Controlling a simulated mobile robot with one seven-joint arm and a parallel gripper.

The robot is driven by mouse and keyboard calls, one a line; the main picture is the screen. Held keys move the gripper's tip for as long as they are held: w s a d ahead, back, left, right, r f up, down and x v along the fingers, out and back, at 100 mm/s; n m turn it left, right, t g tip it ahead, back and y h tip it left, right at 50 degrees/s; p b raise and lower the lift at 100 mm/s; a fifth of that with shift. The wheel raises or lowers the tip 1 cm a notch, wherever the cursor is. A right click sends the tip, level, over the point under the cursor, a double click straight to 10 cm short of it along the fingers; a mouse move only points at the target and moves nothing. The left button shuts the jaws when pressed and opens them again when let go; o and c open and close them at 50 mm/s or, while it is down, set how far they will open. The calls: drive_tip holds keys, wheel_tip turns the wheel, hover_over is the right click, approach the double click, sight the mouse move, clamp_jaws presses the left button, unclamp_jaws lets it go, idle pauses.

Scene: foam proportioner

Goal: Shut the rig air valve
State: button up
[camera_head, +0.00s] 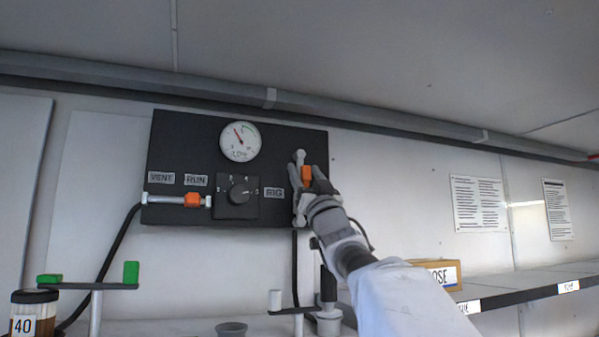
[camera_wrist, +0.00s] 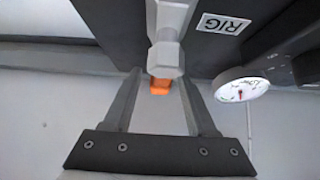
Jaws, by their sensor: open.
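The rig air valve (camera_head: 306,174) has an orange handle on a grey vertical fitting, at the right end of the dark panel (camera_head: 280,140) beside the RIG label (camera_head: 274,193). My gripper (camera_head: 311,184) is at this valve and partly covers it. In the wrist view, the open fingers of my gripper (camera_wrist: 161,82) point at the valve. The orange handle (camera_wrist: 160,88) shows between the fingertips, with the pale grey fitting (camera_wrist: 166,58) over it. A gap shows on each side of the handle; I cannot tell whether either finger touches it.
A second orange-handled valve (camera_head: 193,200) lies on a horizontal pipe under the VENT and RUN labels. A gauge (camera_head: 240,138) and a black selector knob (camera_head: 240,192) are on the panel. Below are green-topped stands (camera_head: 131,273), a jar (camera_head: 33,312) and a cardboard box (camera_head: 437,274).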

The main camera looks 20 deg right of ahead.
clamp_jaws()
idle(1.4)
